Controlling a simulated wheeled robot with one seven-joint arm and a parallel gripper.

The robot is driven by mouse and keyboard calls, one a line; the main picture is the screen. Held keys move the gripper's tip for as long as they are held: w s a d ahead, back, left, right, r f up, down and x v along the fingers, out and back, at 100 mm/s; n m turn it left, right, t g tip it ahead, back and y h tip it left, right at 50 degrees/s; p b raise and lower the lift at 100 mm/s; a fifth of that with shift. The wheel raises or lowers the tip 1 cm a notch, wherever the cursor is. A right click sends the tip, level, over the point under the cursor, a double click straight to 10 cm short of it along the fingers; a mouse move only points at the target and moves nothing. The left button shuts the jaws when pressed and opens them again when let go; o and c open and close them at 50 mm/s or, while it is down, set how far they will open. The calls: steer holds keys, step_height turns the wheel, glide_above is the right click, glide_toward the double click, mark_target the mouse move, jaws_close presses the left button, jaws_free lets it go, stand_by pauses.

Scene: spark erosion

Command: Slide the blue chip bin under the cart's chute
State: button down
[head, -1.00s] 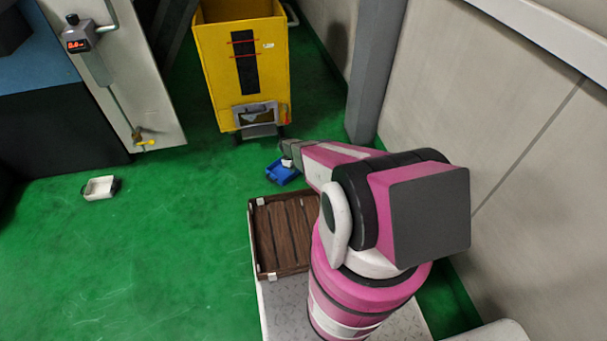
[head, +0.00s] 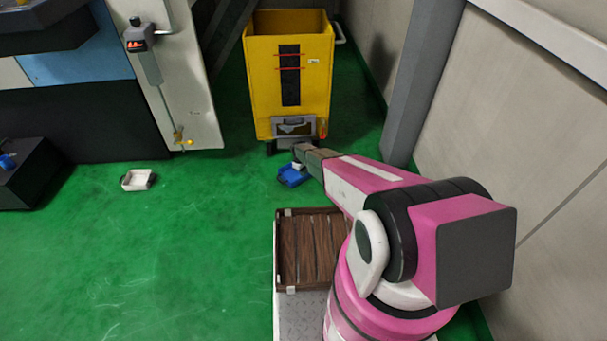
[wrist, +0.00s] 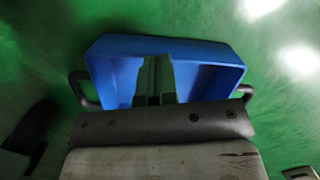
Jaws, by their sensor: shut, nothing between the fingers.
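The blue chip bin (head: 291,177) sits on the green floor in front of the yellow cart (head: 289,75), a little below its grey chute (head: 294,128) in the head view. A gap of floor shows between bin and chute; I cannot tell its true width. My gripper (head: 297,164) is shut and empty, at the bin's upper right side. In the wrist view the bin (wrist: 210,52) is open-topped. My dark closed fingers (wrist: 153,82) reach over its interior. Whether they touch the bin is unclear.
A wooden-floored tray (head: 313,250) is at the bottom centre, beside my arm. A small white tray (head: 138,180) lies on the floor at left. A grey post (head: 415,85) and a wall stand at right.

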steer(key=shift+a+r, duration=0.2)
steer(key=shift+r, duration=0.75)
step_height(320, 180, up, 9)
steer(key=w+a, duration=0.1)
steer(key=s+d+r+m, duration=0.3)
steer(key=s+d+r, duration=0.1)
steer(key=s+r, duration=0.8)
steer(key=s+d+r+m+t+y, duration=0.1)
steer(key=s+d+r+m, duration=0.2)
steer(key=s+r, duration=1)
steer(key=s+d+r+m, duration=0.3)
steer(key=s+d+r, duration=0.3)
steer(key=s+r, duration=0.6)
steer(key=shift+s+r+m+y, duration=0.15)
steer(key=shift+r+m+y, duration=0.2)
steer(key=shift+r, duration=0.55)
steer(key=shift+f, duration=0.1)
